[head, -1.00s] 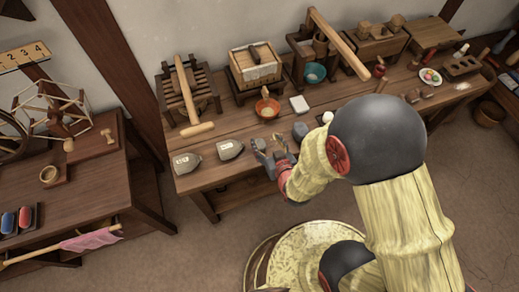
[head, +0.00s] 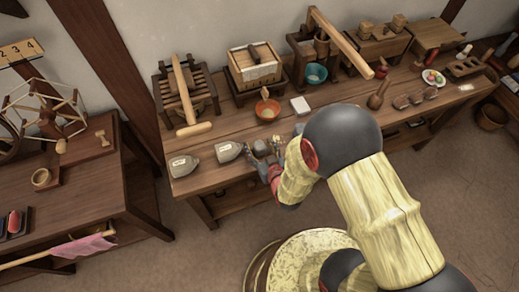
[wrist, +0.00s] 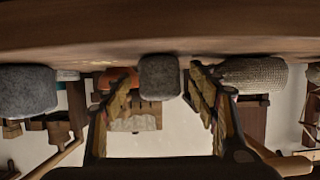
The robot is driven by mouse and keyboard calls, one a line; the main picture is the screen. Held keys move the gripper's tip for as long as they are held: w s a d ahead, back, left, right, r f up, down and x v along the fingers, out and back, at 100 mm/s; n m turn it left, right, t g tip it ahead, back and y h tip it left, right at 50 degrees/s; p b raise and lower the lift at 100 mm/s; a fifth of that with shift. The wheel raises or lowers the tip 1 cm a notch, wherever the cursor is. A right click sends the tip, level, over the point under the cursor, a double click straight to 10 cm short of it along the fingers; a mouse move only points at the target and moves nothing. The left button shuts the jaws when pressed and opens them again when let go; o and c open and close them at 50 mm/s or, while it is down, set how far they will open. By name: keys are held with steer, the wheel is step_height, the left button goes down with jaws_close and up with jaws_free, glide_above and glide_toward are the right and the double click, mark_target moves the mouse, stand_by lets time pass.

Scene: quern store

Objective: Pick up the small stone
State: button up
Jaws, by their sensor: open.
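The small stone (head: 261,145) is a grey, rounded block near the front edge of the bench. In the wrist view, which looks upside down, the small stone (wrist: 160,78) appears between the two fingers, with a gap on each side. My gripper (head: 264,149) is open at the bench's front edge, its fingers on either side of the stone. The gripper (wrist: 163,82) also shows in the wrist view and holds nothing. I cannot tell how far the stone lies between the fingertips in depth.
A larger grey stone (wrist: 27,90) and a grey woven-looking bag (wrist: 253,75) flank the gripper in the wrist view. An orange bowl (head: 267,111) and white block (head: 300,106) stand behind.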

mark_target(260, 145)
steer(key=c, duration=0.3)
steer(key=c, duration=1.1)
steer(key=shift+r, duration=0.15)
steer(key=shift+c, duration=0.4)
steer(key=shift+w+r+p, duration=0.1)
steer(key=shift+r+p, duration=0.4)
steer(key=shift+r, duration=0.1)
step_height(260, 145, up, 3)
steer(key=shift+d+f+p, duration=0.15)
steer(key=shift+f+p, duration=0.05)
steer(key=shift+p, duration=0.55)
steer(key=s+d+r+p, duration=0.5)
steer(key=s+d+r, duration=0.2)
steer(key=d+r, duration=0.2)
steer(key=d, duration=0.2)
steer(key=shift+s+d, duration=0.15)
steer(key=shift+d, duration=0.25)
